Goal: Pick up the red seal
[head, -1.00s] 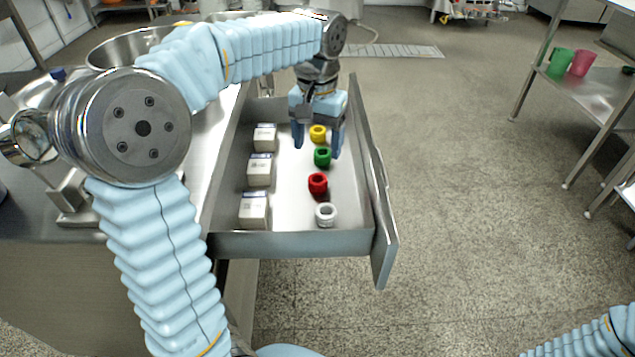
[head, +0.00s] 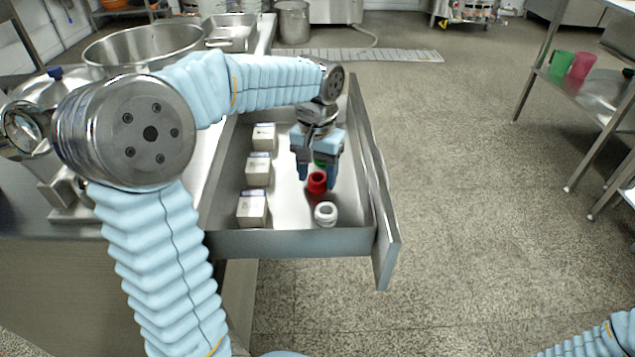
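The red seal (head: 317,182) is a small ring-shaped piece on the floor of the open drawer (head: 290,243). My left gripper (head: 317,182) is over the drawer with its fingers pointing down. Its fingers are apart, one on each side of the red seal in the picture. I cannot tell whether they touch it or how far down they reach. A white seal (head: 326,213) lies nearer, in front of the red one. A green seal (head: 320,163) is mostly hidden behind the gripper. Of my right arm, only a piece shows at the lower right; its gripper is out of view.
Several small white boxes (head: 252,208) stand in a row along the drawer's left side. The drawer front (head: 385,245) rises on the right. Steel bowls (head: 145,45) stand on the counter. A shelf (head: 590,90) with green and pink cups is at the right. The floor between is clear.

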